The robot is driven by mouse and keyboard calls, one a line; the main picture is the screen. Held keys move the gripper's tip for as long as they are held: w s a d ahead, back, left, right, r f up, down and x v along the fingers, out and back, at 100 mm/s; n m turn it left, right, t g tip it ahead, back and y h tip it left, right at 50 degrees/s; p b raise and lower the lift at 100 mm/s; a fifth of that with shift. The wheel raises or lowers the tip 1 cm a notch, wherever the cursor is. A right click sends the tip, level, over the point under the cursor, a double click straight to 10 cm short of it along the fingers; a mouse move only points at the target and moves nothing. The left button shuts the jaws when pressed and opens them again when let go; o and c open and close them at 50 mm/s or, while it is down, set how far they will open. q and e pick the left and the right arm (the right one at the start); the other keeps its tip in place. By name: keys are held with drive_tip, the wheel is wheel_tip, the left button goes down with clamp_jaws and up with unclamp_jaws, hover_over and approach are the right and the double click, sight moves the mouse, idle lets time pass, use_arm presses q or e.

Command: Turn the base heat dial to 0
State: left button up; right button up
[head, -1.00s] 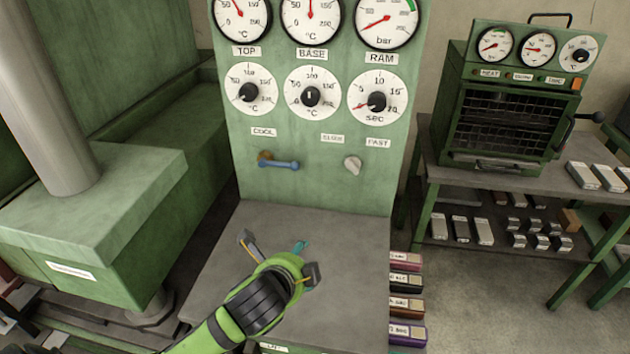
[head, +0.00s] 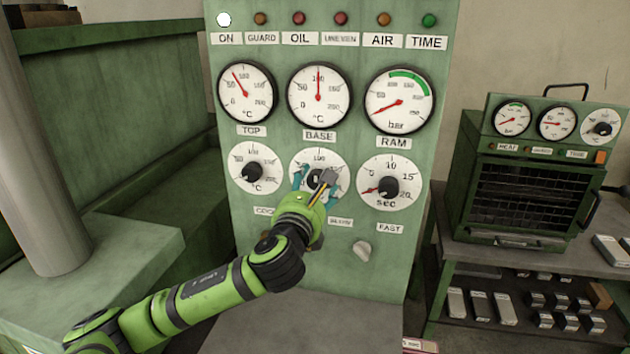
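The base heat dial (head: 316,159) is the middle one of three white dials on the green panel, under the BASE label (head: 319,136). Its black knob (head: 315,177) is partly hidden by my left gripper (head: 314,176). The gripper's fingers are spread, one on each side of the knob; whether they touch it I cannot tell. The knob's pointer and the lower part of the scale are hidden. The BASE gauge (head: 318,97) above has its red needle pointing straight up, near 100. My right gripper is not in view.
The top dial (head: 254,168) is close on the left and the seconds dial (head: 389,183) close on the right. A grey knob (head: 362,250) sits lower on the panel. A small oven (head: 520,195) stands on a bench at the right.

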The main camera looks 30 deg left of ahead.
use_arm(q)
drive_tip(key=shift+w+a, duration=0.15)
drive_tip(key=shift+w, duration=0.5)
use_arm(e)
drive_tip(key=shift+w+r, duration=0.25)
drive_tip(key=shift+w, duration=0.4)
use_arm(q)
drive_tip(key=c, duration=1.1)
drive_tip(key=shift+n, duration=0.3)
drive_tip(key=shift+c, duration=0.2)
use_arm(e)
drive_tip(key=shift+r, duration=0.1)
